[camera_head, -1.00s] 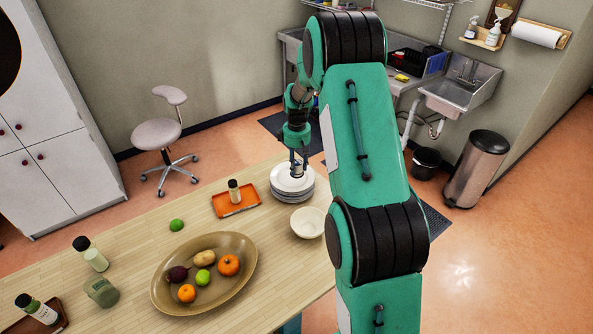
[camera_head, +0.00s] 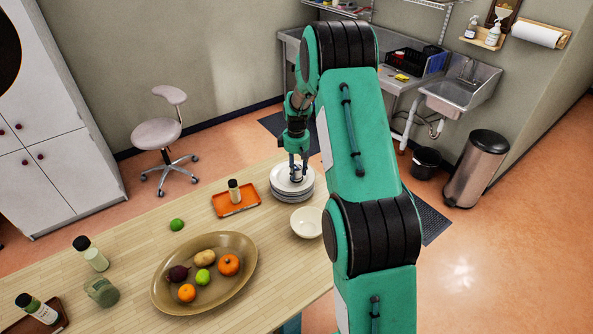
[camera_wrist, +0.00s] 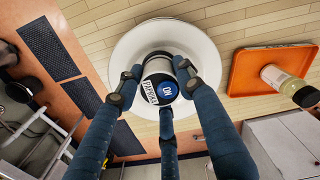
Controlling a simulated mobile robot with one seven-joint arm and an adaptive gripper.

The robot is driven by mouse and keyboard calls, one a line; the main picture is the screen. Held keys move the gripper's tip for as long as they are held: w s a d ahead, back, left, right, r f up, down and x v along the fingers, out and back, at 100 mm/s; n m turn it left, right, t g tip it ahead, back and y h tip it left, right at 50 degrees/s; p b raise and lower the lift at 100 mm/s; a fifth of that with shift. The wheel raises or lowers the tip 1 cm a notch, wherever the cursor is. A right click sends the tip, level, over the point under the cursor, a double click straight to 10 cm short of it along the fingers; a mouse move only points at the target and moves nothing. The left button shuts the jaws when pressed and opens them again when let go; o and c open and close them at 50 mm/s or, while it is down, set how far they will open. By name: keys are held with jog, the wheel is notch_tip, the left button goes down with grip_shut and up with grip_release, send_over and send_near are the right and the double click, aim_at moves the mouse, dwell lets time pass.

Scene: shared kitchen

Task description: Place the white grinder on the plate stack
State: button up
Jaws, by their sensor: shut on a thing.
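The white grinder (camera_wrist: 158,72), with a dark part and a blue round mark on the end facing the camera, sits between the fingers of my gripper (camera_wrist: 160,88) in the wrist view. My gripper is shut on it. In the head view my gripper (camera_head: 297,172) points down over the plate stack (camera_head: 292,196); the grinder is small and partly hidden by the fingers there. The white top plate (camera_wrist: 206,52) shows around the grinder in the wrist view. I cannot tell whether the grinder's base touches the plate.
An orange tray (camera_head: 243,207) with a bottle (camera_head: 234,191) stands left of the plates. A cream bowl (camera_head: 307,222) stands close in front of them. A brown platter (camera_head: 165,290) of fruit and a green lime (camera_head: 177,224) lie further left on the wooden table.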

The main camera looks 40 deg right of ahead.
aim_at(296, 167)
jog(key=shift+f, duration=0.1)
jog(key=o, duration=1.4)
notch_tip(296, 167, up, 12)
jog(key=shift+r, duration=0.15)
jog(key=shift+a, duration=0.1)
dwell(0.3)
